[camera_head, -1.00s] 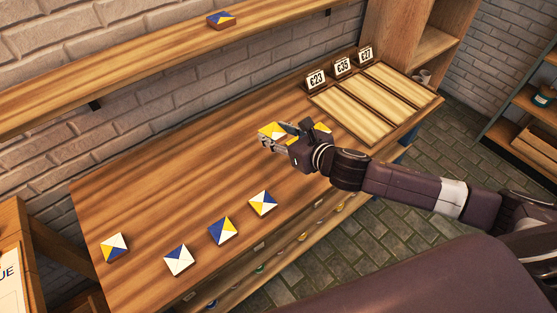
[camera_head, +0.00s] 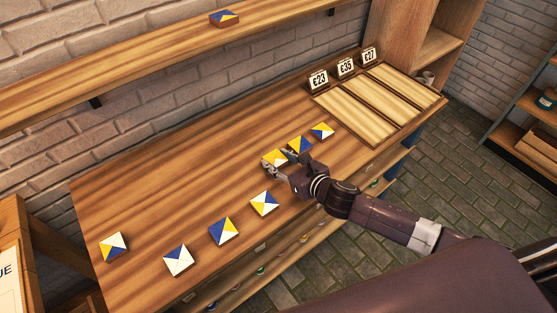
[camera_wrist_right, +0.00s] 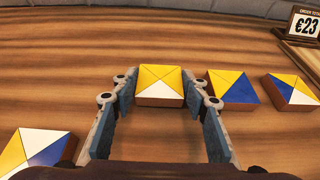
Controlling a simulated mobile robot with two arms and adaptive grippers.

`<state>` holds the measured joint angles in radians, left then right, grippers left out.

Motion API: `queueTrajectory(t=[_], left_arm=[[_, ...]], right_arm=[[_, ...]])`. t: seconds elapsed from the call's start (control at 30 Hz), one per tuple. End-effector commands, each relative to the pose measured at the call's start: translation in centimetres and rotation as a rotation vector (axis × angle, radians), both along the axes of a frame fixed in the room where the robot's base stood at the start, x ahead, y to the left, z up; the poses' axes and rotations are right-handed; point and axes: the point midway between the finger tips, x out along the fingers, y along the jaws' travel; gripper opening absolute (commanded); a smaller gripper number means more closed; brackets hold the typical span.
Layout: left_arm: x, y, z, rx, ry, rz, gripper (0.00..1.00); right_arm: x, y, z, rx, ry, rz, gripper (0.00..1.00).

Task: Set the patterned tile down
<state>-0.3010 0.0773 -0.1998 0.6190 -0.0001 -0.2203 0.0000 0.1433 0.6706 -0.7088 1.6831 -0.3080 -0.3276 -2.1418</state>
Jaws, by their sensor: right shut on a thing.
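The patterned tile (camera_head: 274,157), yellow with one white wedge, is at the tips of my right gripper (camera_head: 274,164) in the head view. The right wrist view shows the same tile (camera_wrist_right: 160,82) between the two fingers of the gripper (camera_wrist_right: 159,88), which are shut on it. It appears level and at or very near the wooden table top (camera_head: 180,170); any small gap beneath it is hard to see. A blue and yellow tile (camera_head: 299,145) lies just right of it, and a yellow, white and blue tile (camera_head: 322,131) lies further right. My left gripper is not in view.
Several other tiles lie along the table's front, the nearest a white, yellow and blue one (camera_head: 264,203). A slatted wooden tray (camera_head: 352,119) with price signs (camera_head: 345,66) stands at the right. One tile (camera_head: 224,18) sits on the wall shelf. The table's back left is bare.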

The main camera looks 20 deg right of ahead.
Motion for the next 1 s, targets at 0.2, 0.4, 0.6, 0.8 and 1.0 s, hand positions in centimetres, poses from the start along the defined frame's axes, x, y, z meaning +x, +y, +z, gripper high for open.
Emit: queueTrajectory(t=[0.2,0.4,0.6,0.8,1.0], left_arm=[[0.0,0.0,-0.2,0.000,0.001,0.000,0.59],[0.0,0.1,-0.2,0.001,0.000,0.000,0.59],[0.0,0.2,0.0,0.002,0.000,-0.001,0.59],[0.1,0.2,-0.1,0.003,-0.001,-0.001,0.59],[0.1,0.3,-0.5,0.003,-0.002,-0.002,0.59]], right_arm=[[0.0,0.0,-0.3,0.001,0.000,0.000,0.48],[0.0,0.0,-0.3,0.001,0.000,0.000,0.59],[0.0,0.0,0.0,0.001,0.000,0.000,0.59],[-1.6,-0.7,0.5,-0.002,0.001,-0.001,0.59],[-5.2,-1.9,2.1,-0.003,0.002,0.002,0.59]])
